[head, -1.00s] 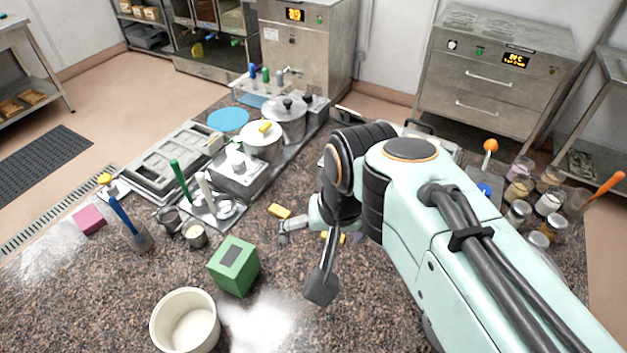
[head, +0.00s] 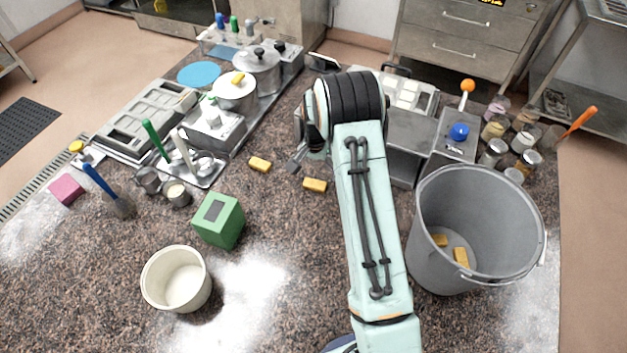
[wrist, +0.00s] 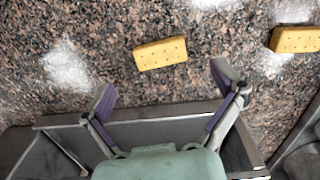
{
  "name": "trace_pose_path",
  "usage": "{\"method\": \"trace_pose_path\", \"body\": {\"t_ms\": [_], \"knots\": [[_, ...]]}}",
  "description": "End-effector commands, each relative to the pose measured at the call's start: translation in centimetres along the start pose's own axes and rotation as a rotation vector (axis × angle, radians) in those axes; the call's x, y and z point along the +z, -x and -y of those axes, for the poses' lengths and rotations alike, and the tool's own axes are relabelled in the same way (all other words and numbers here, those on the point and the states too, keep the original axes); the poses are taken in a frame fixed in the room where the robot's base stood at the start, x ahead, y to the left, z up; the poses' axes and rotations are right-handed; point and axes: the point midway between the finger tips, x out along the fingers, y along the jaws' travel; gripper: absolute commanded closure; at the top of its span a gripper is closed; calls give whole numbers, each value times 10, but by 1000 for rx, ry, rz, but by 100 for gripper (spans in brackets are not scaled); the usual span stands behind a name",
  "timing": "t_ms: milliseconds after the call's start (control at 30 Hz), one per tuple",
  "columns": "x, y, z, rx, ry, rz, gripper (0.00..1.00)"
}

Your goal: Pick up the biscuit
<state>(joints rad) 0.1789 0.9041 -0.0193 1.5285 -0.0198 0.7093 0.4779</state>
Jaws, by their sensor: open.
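Two yellow biscuits lie on the speckled counter in the head view, one on the left (head: 259,164) and one on the right (head: 315,185). My gripper (head: 296,163) is near them, partly hidden by my arm. In the wrist view my gripper (wrist: 164,88) is open and empty. One biscuit (wrist: 160,53) lies ahead of the gap between its fingertips, apart from them. Another biscuit (wrist: 295,39) lies further right. I cannot tell which biscuit matches which between views.
A grey bucket (head: 428,205) on the right holds two more biscuits (head: 460,256). A green box (head: 218,221) and a cream pot (head: 176,279) stand on the left. Pots and utensils stand behind, jars at right. The counter around the two biscuits is mostly clear.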

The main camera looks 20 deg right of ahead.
Motion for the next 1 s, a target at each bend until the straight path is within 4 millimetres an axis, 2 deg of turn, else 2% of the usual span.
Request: {"method": "trace_pose_path", "body": {"t_ms": [100, 200, 333, 567, 600, 700, 733, 1000], "knots": [[1, -20, 0, 2, 1, 3, 6], [0, -32, 0, 0, 1, 1, 6], [0, -39, 0, 0, 1, 1, 6], [0, -40, 0, 0, 1, 0, 6], [0, -40, 0, 0, 1, 0, 19], [0, -40, 0, 0, 1, 0, 45], [0, -40, 0, 0, 1, 0, 51], [0, -40, 0, 0, 1, 0, 53]]}}
